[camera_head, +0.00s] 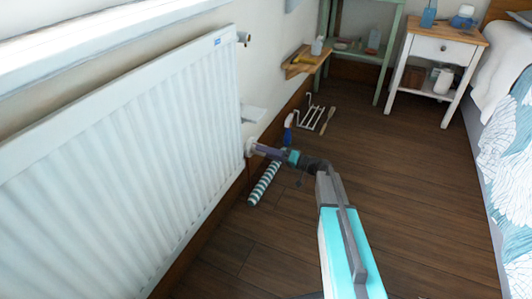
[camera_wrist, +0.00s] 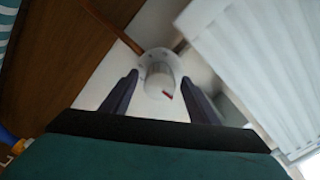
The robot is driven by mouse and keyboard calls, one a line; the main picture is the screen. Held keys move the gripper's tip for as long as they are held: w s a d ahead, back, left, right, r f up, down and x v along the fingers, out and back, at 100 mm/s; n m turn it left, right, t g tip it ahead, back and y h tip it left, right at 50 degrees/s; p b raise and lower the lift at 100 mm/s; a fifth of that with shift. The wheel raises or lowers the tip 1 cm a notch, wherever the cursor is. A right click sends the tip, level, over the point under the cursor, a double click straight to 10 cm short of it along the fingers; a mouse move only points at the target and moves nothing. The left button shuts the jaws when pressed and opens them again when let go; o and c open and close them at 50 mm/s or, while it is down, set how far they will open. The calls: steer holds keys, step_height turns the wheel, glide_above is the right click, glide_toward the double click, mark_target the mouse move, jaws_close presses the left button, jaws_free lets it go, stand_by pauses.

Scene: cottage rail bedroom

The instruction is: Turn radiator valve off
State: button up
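The white radiator (camera_head: 120,150) hangs on the left wall in the head view and fills the upper right of the wrist view (camera_wrist: 265,60). Its round white valve (camera_head: 250,147) is at the lower right end of the radiator. In the wrist view the valve (camera_wrist: 158,69) has a pale knob with a small red mark, facing the camera. My gripper (camera_wrist: 160,78) is open, with one dark finger on each side of the knob. Gaps show between fingers and knob. In the head view my gripper (camera_head: 262,150) reaches the valve from the right and partly hides it.
A green-and-white striped roll (camera_head: 264,184), a blue spray bottle (camera_head: 288,128) and a white wire rack (camera_head: 311,115) are on the floor by the wall. A wooden wall shelf (camera_head: 306,62) is above. The bed (camera_head: 505,150) is at right; open floor lies between.

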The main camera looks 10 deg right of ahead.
steer(key=p+v, duration=0.5)
steer(key=v, duration=0.9)
steer(key=shift+p, duration=0.3)
steer(key=shift+r, duration=0.1)
